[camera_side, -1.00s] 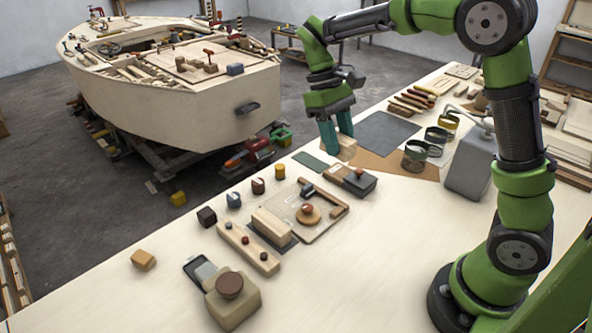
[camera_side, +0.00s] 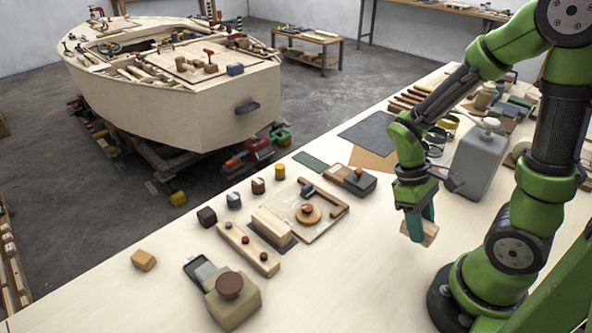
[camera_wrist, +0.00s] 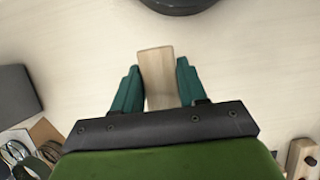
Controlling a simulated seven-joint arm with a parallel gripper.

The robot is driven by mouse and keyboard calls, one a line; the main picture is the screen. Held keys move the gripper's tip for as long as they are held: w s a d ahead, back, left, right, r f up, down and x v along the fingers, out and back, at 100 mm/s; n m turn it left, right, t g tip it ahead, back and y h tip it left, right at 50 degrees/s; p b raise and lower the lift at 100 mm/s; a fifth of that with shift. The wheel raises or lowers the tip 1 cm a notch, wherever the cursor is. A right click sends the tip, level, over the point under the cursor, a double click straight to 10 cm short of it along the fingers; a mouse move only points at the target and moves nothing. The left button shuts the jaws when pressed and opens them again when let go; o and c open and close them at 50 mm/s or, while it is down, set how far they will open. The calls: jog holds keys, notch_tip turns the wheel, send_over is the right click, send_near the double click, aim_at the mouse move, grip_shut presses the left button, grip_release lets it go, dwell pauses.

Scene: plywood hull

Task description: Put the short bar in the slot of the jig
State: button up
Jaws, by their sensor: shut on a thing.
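My gripper (camera_side: 418,228) has its teal fingers shut on a short pale wooden bar (camera_side: 431,235). It holds the bar over the right part of the bench, and the bar looks slightly tilted in the side view. In the wrist view the bar (camera_wrist: 157,62) sits between the two fingers and sticks out past their tips. What looks like the jig (camera_side: 325,226) is a thin pale board with a wooden fence strip and a round wooden knob, left of my gripper and well apart from it. I cannot clearly make out its slot.
A wooden block (camera_side: 272,225), a bar with dark knobs (camera_side: 248,248) and a tan block with a brown knob (camera_side: 231,298) stand left of the board. A grey canister (camera_side: 474,165) stands behind my gripper.

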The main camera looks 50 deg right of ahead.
aim_at(411, 251)
jog(key=shift+f, duration=2.45)
jog(key=shift+f, duration=0.15)
jog(key=o, duration=1)
jog(key=shift+o, duration=0.2)
jog(key=w+a+r+m+t, duration=0.1)
jog(key=w+a+r+t, duration=0.1)
jog(key=r, duration=0.5)
jog(key=w+a+r+m+t+y, duration=0.1)
jog(key=w+a+r+t, duration=0.2)
jog(key=r+t, duration=0.2)
jog(key=w+a+r+m+t, duration=0.1)
jog(key=w+a+r+t, duration=0.1)
jog(key=r, duration=0.8)
jog(key=shift+w+a+r+m+t+y, duration=0.35)
jog(key=shift+a+r+m+t+y, duration=0.1)
jog(key=shift+t, duration=0.65)
jog(key=shift+a+r+t, duration=0.2)
jog(key=shift+r+t, duration=0.1)
jog(key=shift+r, duration=0.05)
